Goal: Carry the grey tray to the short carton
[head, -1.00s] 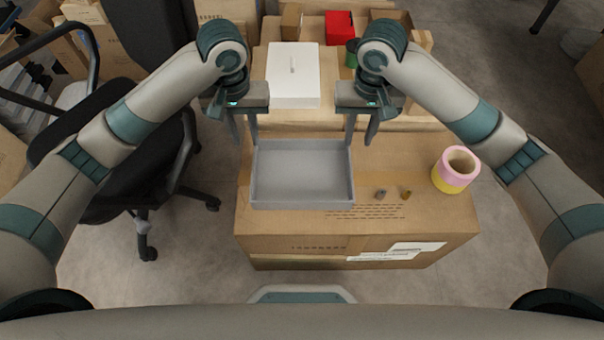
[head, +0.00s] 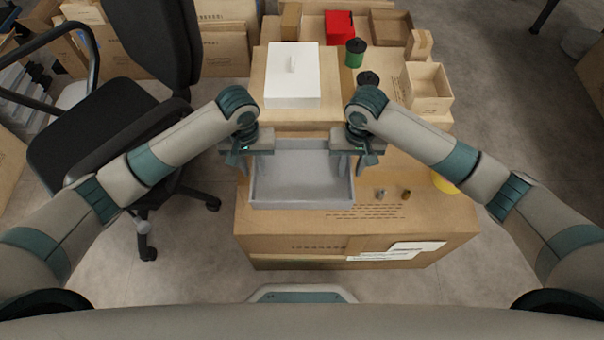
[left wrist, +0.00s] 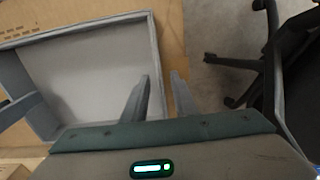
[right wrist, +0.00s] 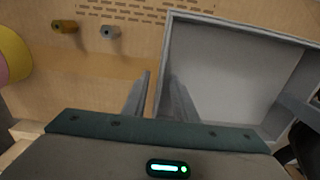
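The grey tray (head: 302,205), shallow and empty, rests on the near large carton (head: 300,232). My left gripper (head: 253,170) is open at the tray's left wall. In the left wrist view (left wrist: 161,76) one finger is inside the tray and one outside, with gaps beside the wall. My right gripper (head: 347,170) is open at the right wall, and the right wrist view (right wrist: 160,76) shows its fingers straddling that wall too. Behind the near carton, another carton (head: 258,85) bears a white lidded box (head: 292,88). I cannot tell which carton is the short one.
Two small metal parts (head: 380,194) and a pink-and-yellow roll, partly hidden by my right arm (head: 445,182), lie right of the tray. A green-black spool (head: 354,54), a red box (head: 340,26) and an open wooden box (head: 428,85) stand behind. An office chair (head: 95,130) is at left.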

